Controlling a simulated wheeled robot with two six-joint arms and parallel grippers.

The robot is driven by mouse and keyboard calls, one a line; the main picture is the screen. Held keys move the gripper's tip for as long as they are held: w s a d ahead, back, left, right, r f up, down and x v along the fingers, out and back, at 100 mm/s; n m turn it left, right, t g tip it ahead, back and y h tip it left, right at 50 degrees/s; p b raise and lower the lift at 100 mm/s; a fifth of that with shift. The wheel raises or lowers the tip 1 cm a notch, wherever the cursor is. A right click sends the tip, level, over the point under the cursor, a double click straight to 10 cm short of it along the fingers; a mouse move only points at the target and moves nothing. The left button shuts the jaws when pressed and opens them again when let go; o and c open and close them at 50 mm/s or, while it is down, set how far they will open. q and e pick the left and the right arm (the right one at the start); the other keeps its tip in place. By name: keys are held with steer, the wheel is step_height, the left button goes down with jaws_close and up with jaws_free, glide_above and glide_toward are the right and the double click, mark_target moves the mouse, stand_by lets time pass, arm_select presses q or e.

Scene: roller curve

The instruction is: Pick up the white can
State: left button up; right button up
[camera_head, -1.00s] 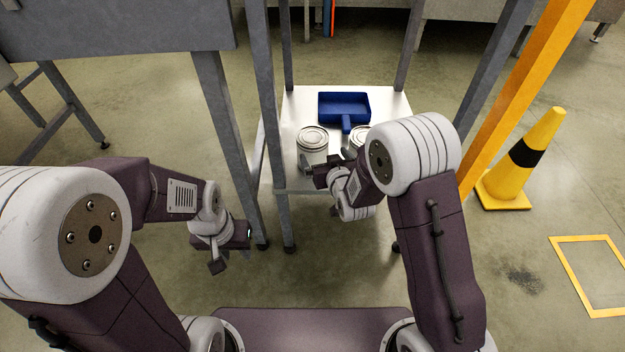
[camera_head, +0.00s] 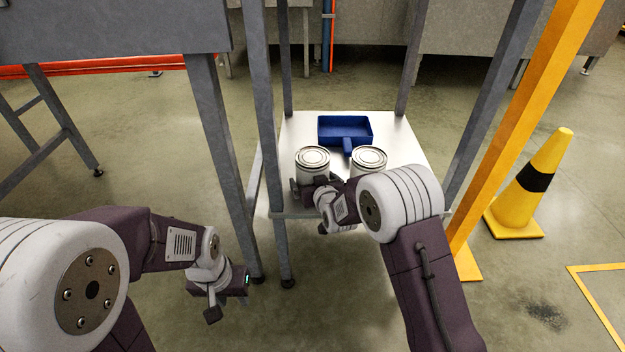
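Two pale cans with metal lids stand upright side by side on a white low table (camera_head: 400,140), a left can (camera_head: 312,160) and a right can (camera_head: 369,158). Both look whitish; I cannot tell which is meant as the white can. My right gripper (camera_head: 314,184) is at the near side of the left can, its fingers spread apart to either side of it. Contact is not clear. My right arm hides the lower part of the right can. My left gripper (camera_head: 213,307) hangs low, away from the table, with no object visible in it; its finger gap does not show.
A blue dustpan-like tray (camera_head: 345,130) lies behind the cans, its handle pointing between them. Grey metal posts (camera_head: 266,140) rise around the table. A yellow post (camera_head: 518,130) and a yellow cone (camera_head: 533,183) stand at the right.

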steer(key=shift+w, duration=0.25)
steer(key=shift+r, duration=0.1)
steer(key=c, duration=1.4)
